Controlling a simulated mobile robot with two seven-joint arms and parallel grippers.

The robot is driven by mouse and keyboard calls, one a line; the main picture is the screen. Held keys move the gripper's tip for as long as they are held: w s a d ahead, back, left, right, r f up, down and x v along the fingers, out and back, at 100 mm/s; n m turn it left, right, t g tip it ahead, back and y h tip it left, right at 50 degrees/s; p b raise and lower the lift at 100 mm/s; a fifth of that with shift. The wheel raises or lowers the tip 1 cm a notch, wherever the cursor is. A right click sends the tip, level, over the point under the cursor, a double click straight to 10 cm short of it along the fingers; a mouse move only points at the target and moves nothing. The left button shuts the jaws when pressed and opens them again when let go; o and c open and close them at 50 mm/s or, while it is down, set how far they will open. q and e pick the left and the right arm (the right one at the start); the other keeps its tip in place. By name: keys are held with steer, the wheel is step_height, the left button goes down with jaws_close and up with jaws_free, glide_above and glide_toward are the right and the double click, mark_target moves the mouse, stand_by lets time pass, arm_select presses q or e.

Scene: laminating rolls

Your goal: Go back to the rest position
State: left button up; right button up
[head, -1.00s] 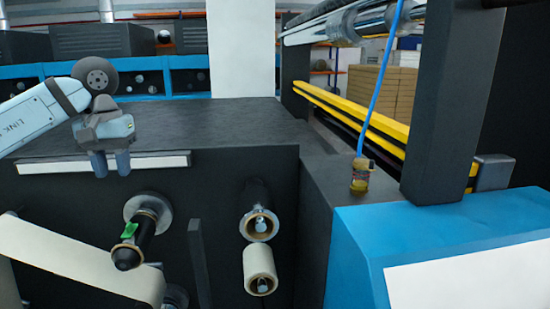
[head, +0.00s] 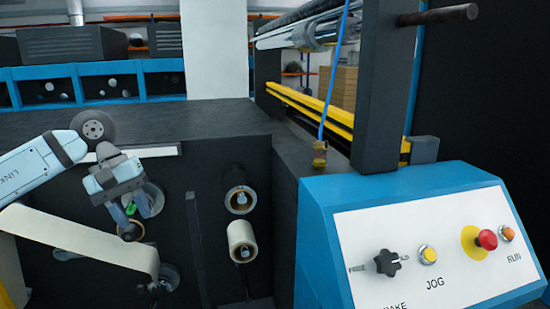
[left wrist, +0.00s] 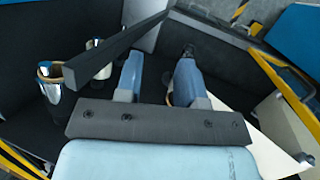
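My left gripper (head: 133,213) hangs from the left arm in front of the machine's dark front face. Its two blue-grey fingers are apart with nothing held between them, and they point down. In the head view it overlaps the spindle (head: 130,233) with the green mark, hiding part of it; I cannot tell whether they touch. In the left wrist view the open fingers (left wrist: 158,80) also show apart. My right gripper is in neither view.
A white web (head: 80,235) runs below the left gripper. Two rolls (head: 241,240) sit right of it, beyond a dark upright bar (head: 196,240). A blue control panel (head: 425,240) with knob and buttons stands at the right.

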arm_select(q)
steer(key=s+d+f+n+g+h+p, duration=0.1)
steer(key=s+d+f+n+h+p, duration=0.2)
steer(key=d+n+h, duration=0.6)
steer(key=s+d+f+n+g+h+p, duration=0.1)
steer(key=s+d+f+n+h, duration=0.4)
steer(key=d, duration=0.6)
steer(key=s+a+f+m+t+y+p, duration=0.1)
steer(key=a+f+m+t+y, duration=0.2)
steer(key=m+t, duration=0.65)
steer(key=s+a+f+m+t+y+p, duration=0.15)
steer(key=f+m+t, duration=0.35)
steer(key=m, duration=0.9)
steer(key=a+f+m+t+y+p, duration=0.15)
steer(key=f+m+t+y, duration=0.35)
steer(key=m, duration=0.6)
steer(key=s+a+f+n+g+y, duration=0.2)
steer(key=s+a+f+n, duration=0.1)
steer(key=s+f+n, duration=0.4)
steer(key=s+a+f+n+g+y+p, duration=0.1)
steer(key=s+a+f+n+g+y, duration=0.2)
steer(key=s+f+n, duration=0.3)
step_height(320, 180, down, 3)
steer(key=s, duration=0.3)
steer(key=shift+a+f+n, duration=0.2)
steer(key=shift+a+n, duration=0.15)
